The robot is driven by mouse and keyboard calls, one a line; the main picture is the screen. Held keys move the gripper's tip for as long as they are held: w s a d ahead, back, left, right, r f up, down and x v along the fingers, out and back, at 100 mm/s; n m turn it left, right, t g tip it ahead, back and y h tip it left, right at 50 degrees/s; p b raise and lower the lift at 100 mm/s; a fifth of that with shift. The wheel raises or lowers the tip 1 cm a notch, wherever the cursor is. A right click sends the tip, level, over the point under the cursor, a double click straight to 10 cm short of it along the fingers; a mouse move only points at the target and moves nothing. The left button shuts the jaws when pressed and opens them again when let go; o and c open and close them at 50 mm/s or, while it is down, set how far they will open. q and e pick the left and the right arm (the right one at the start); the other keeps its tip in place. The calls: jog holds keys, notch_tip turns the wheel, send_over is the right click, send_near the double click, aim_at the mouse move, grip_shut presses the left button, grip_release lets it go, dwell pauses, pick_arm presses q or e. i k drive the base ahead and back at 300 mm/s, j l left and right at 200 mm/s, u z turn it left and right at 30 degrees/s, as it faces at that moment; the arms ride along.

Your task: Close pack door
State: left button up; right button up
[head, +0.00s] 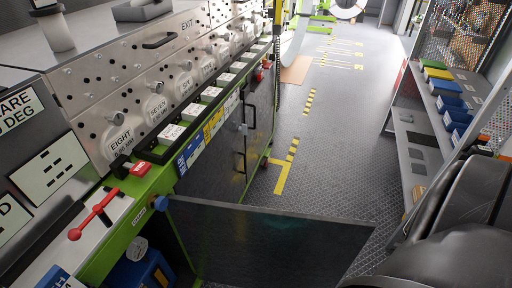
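The pack door appears to be the dark, glossy panel (275,245) at the bottom centre of the head view. It stands open, jutting from the green-framed bench (125,215) into the aisle. Its lower part runs out of the picture. Left of it, the open compartment shows a blue container (150,272) with a white round part on top. A blue knob (161,203) sits on the green frame near the door's upper left corner. Neither gripper is in view. A dark, rounded form at the lower right seems to be part of my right arm.
The bench's control panel (90,75) runs along the left, with a red-handled lever (92,216) at its front. Another dark cabinet door (225,150) stands beyond. Shelves with coloured bins (445,88) line the right. The floor (340,150) between is clear.

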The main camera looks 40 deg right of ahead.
aim_at(225, 243)
jog(key=k+l+u, duration=0.25)
jog(key=k+l, duration=0.25)
jog(key=k+l+u, duration=0.25)
jog(key=k+l, duration=0.3)
jog(key=l+u, duration=0.25)
jog(key=l, duration=0.2)
jog(key=l+u, duration=0.25)
jog(key=l, duration=0.15)
jog(key=k+l+u, duration=0.2)
jog(key=l, duration=0.2)
jog(key=l+u, duration=0.25)
jog(key=l, duration=0.2)
jog(key=k+l+u, duration=0.25)
jog(key=l+u, duration=0.15)
jog(key=l, duration=0.6)
jog(key=l+u, duration=0.2)
jog(key=l, duration=0.5)
jog(key=k, duration=0.05)
